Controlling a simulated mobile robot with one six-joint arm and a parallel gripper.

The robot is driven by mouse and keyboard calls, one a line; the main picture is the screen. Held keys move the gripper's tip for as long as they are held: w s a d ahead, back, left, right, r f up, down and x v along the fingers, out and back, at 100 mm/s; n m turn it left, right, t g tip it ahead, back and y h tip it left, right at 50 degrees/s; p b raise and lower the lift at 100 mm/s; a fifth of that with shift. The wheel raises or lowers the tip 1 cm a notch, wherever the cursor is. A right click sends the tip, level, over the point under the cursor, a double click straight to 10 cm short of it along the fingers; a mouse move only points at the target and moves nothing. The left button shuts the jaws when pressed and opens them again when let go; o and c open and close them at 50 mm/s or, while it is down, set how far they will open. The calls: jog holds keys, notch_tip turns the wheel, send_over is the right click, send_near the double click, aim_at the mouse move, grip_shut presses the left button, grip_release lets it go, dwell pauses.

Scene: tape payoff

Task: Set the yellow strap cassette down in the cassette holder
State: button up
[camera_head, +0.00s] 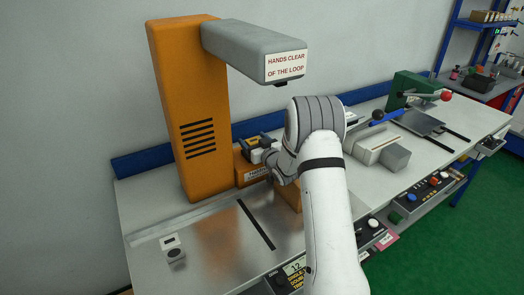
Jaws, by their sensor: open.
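My arm reaches from the bottom of the head view toward the back of the bench. My gripper (252,144) is at its end, open, small and partly hidden by its own wrist. A small yellow patch (251,142) shows among its dark fingers. It may be the yellow strap cassette, but I cannot tell for sure. Right below is an orange-brown box (250,172) with a white label, beside the orange column; it may be the cassette holder. The label is too small to read fully. Whether anything yellow touches the box is unclear.
An orange column (185,110) carries a grey overhead arm (255,50) with a warning sign. The steel plate (215,235) in front is mostly clear, with a dark slot. A grey device (380,150) and a green press (412,88) stand to the right.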

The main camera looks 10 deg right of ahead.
jog(key=s+d+r+m+g+h+b, duration=0.1)
jog(key=s+d+r+g+h, duration=0.2)
jog(key=s, duration=0.8)
jog(key=s+d+r+m+g+h+b, duration=0.1)
jog(key=s+r+g+h, duration=0.25)
jog(key=s, duration=0.65)
jog(key=s+a+r+g, duration=0.1)
jog(key=s+g, duration=0.3)
jog(key=s, duration=1)
jog(key=s+a+m+g, duration=0.1)
jog(key=s+a+g, duration=0.2)
jog(key=s, duration=1)
jog(key=shift+s+a+r+m+g+y, duration=0.3)
jog(key=shift+s+a+r+g+y, duration=0.05)
jog(key=shift+a+r+y, duration=0.1)
jog(key=shift+w, duration=0.15)
